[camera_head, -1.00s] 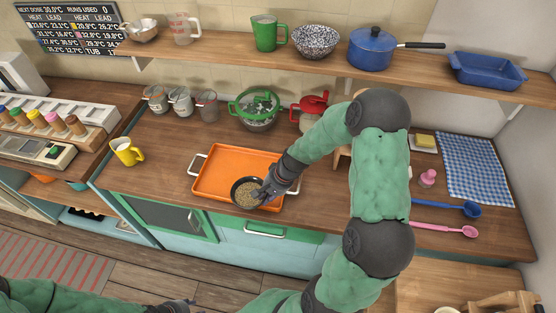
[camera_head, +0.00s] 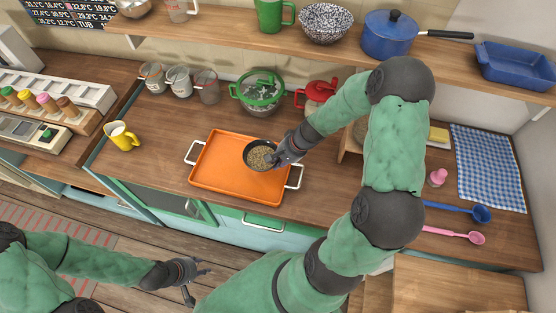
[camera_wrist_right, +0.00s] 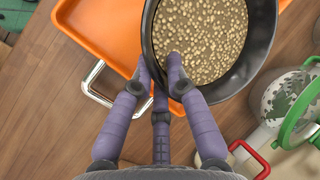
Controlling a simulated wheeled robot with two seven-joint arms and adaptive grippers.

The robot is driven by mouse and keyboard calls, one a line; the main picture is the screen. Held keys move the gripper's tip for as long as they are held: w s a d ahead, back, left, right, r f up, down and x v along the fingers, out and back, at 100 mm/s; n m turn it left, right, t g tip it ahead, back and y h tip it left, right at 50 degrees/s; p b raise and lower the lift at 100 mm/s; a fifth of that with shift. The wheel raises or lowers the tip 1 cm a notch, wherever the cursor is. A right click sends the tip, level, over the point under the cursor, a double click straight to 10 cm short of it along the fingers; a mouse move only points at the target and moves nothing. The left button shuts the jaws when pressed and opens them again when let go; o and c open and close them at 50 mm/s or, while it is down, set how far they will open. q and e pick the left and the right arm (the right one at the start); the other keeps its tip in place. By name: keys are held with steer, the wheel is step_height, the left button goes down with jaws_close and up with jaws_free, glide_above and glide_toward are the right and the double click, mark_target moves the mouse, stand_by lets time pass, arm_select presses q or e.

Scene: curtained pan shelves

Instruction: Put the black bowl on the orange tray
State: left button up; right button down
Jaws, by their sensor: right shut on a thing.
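The black bowl (camera_head: 259,156), with tan grains inside, is at the back right part of the orange tray (camera_head: 222,181). I cannot tell whether it touches the tray or is held just above it. My right gripper (camera_head: 284,156) is shut on the bowl's rim. In the right wrist view, the bowl (camera_wrist_right: 154,40) is gripped at its near wall, with the orange tray (camera_wrist_right: 100,25) partly hidden below it. My left gripper (camera_head: 196,281) is open and empty, low in front of the counter.
A green-lidded pot (camera_head: 260,94) and a red-lidded jar (camera_head: 318,96) stand behind the tray. A yellow jug (camera_head: 122,137) is at the left. Blue (camera_head: 470,212) and pink (camera_head: 465,237) ladles lie at the right. The counter between jug and tray is clear.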

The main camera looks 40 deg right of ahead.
steer(key=shift+w+d+f, duration=0.15)
steer(key=shift+f, duration=0.1)
steer(key=shift+f+b, duration=0.95)
steer(key=shift+b, duration=0.3)
steer(key=shift+f+b, duration=1.3)
steer(key=shift+f+b, duration=0.75)
steer(key=shift+f, duration=0.25)
steer(key=c, duration=1.2)
jaws_free()
steer(key=shift+o, duration=0.2)
